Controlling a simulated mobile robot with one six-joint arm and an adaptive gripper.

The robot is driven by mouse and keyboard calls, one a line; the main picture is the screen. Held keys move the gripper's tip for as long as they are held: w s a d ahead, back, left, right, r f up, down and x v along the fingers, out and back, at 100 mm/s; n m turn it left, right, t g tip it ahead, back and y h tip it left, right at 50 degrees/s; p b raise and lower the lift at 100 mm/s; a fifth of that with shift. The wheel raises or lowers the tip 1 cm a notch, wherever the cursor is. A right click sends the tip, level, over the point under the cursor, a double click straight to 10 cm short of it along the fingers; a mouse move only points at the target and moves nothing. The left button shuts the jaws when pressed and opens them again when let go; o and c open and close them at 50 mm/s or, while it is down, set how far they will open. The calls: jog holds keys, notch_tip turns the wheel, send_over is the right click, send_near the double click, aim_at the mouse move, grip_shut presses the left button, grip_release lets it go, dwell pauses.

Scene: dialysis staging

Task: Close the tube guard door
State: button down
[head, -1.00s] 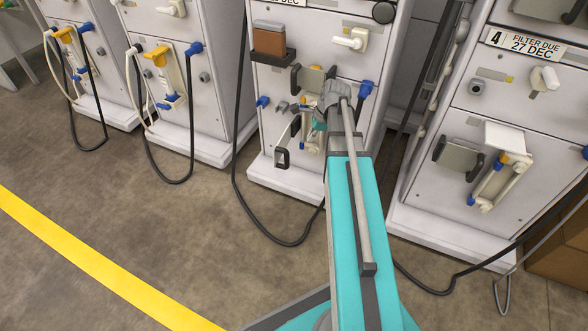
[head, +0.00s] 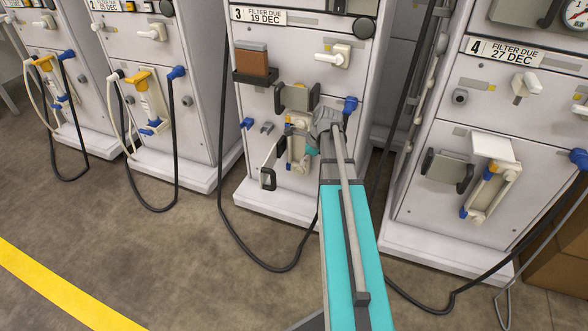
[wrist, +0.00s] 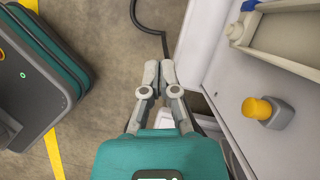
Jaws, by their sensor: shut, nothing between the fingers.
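On machine 3, the tube guard door (head: 271,156) stands swung out from the front panel, seen nearly edge-on in the head view. Its dark handle (head: 268,179) is at the lower outer end. White tubing parts with yellow and blue pieces (head: 297,147) show on the panel to the right of the door. My gripper is partly hidden behind my own arm in the head view, close to the panel right of the door. In the wrist view my gripper (wrist: 159,74) is shut and empty, its fingertips together above the floor. I cannot make out the door for certain there.
A brown block sits in a dark holder (head: 254,68) above the door. A black hose (head: 247,252) loops down to the floor. Machine 4 (head: 464,150) stands to the right. Floor in front is open.

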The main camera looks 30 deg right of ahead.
jog(key=w+a+f+b, duration=0.4)
jog(key=a+f+b, duration=0.2)
jog(key=f+b, duration=0.2)
jog(key=shift+w+f+b, duration=0.25)
jog(key=shift+f+b, duration=0.15)
jog(key=shift+f, duration=0.1)
dwell(0.5)
dwell(0.5)
